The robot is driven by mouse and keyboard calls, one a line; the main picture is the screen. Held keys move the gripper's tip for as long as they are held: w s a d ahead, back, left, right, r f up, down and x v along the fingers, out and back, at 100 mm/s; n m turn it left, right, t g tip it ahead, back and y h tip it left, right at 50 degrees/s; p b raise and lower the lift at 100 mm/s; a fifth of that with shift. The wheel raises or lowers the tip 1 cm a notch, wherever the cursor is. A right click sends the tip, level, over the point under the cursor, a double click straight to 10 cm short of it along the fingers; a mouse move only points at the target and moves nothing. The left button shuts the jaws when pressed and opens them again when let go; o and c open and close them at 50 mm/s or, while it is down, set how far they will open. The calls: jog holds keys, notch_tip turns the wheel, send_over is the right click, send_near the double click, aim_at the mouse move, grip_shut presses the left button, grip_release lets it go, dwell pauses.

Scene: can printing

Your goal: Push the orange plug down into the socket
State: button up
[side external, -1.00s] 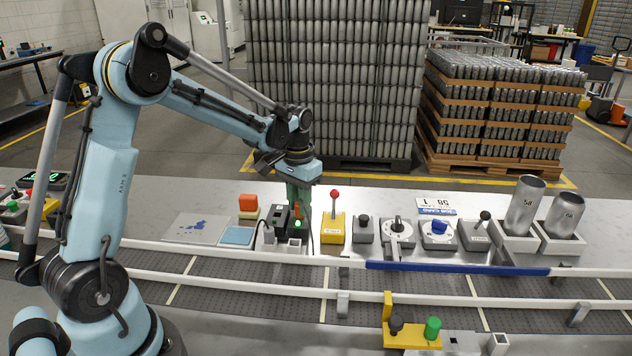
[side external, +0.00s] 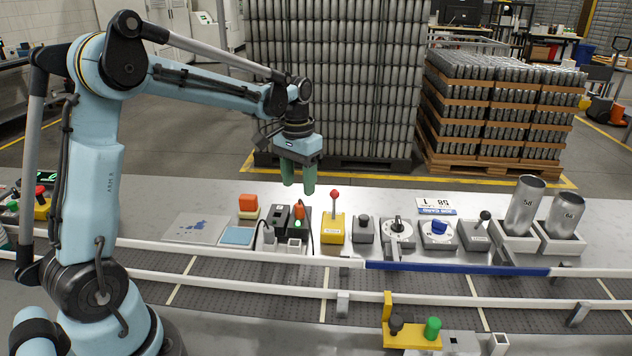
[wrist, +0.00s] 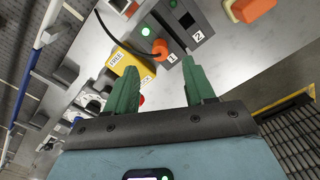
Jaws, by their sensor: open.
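In the wrist view the plug (wrist: 158,47) sits at the position labelled 1, beside a lit green lamp (wrist: 145,31). The slot labelled 2 (wrist: 187,20) looks empty. How deep the plug sits cannot be told exactly. My gripper (side external: 298,189) is open and empty, with its green fingers pointing down just above the plug and apart from it. The wrist view shows the fingers (wrist: 160,66) spread with nothing between them.
An orange block on a pale base (side external: 248,203) stands left of the socket block. A yellow box with a red-knobbed lever (side external: 333,228) stands close on the right, followed by knobs and switches. The conveyor rail (side external: 200,251) runs in front. Space above the bench is clear.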

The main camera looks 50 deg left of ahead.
aim_at(299, 206)
notch_tip(299, 206, up, 6)
jog(key=shift+r, duration=0.15)
dwell(0.4)
jog(key=s+d+f+m+t, duration=0.1)
jog(key=s+d+t, duration=0.2)
jog(key=s+d, duration=0.3)
jog(key=s+d+f+m+t, duration=0.1)
jog(key=s+d+f+t, duration=0.1)
jog(key=s+d+t, duration=0.2)
jog(key=s+d, duration=0.2)
jog(key=d, duration=0.1)
jog(key=shift+s+f, duration=0.25)
